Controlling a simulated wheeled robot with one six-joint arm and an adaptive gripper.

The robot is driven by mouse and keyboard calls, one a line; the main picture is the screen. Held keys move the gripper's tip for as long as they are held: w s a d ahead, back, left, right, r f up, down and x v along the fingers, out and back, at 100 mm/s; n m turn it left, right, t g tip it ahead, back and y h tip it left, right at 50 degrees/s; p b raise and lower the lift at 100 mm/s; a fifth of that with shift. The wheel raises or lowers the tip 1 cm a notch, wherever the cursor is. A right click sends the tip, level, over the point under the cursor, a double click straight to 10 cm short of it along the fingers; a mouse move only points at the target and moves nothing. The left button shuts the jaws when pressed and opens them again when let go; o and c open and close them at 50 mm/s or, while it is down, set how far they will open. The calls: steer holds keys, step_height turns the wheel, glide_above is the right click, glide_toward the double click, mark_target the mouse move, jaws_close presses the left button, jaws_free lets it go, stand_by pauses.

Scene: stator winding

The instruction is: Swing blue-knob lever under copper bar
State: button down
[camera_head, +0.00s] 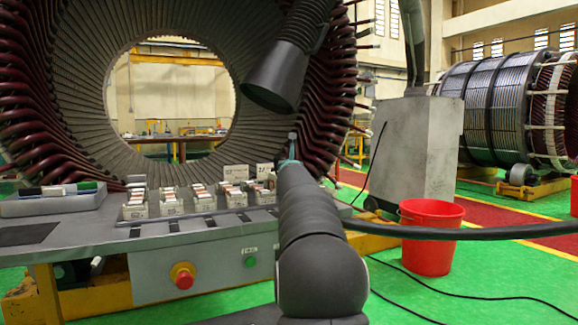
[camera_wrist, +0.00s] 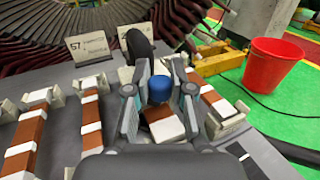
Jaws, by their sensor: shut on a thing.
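In the wrist view, the blue knob (camera_wrist: 160,88) stands upright between the two fingers of my gripper (camera_wrist: 160,90), which is shut on it. A copper bar (camera_wrist: 165,128) with a white band lies just in front of and below the knob, partly hidden by the fingers. The lever's arm under the knob is hidden, so I cannot tell its angle to the bar. In the head view, my arm hides the knob and most of my gripper.
More copper bars (camera_wrist: 26,138) lie in clamps to the left. A number card (camera_wrist: 88,48) and a dark curved piece (camera_wrist: 138,47) stand behind. The stator (camera_head: 75,100) rises behind the bench. A red bucket (camera_head: 430,240) stands right, with a red button (camera_head: 182,276) on the bench front.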

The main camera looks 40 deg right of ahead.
steer(key=shift+w+d+n+t+y+p, duration=0.1)
steer(key=shift+d+n+t+y+p, duration=0.1)
steer(key=shift+n+t+y+p, duration=0.4)
steer(key=shift+w+d+n+t+y+p, duration=0.15)
steer(key=shift+n+y, duration=0.25)
steer(key=shift+y, duration=0.4)
steer(key=shift+d, duration=0.1)
steer(key=shift+w+d+n+t+y+p, duration=0.1)
steer(key=shift+n+t+y+p, duration=0.15)
steer(key=shift+n+y, duration=0.3)
steer(key=shift+w+d+n+t+y+p, duration=0.1)
steer(key=shift+n+t+y, duration=0.25)
steer(key=shift+y, duration=0.7)
steer(key=c, duration=1)
jaws_free()
steer(key=shift+a, duration=0.1)
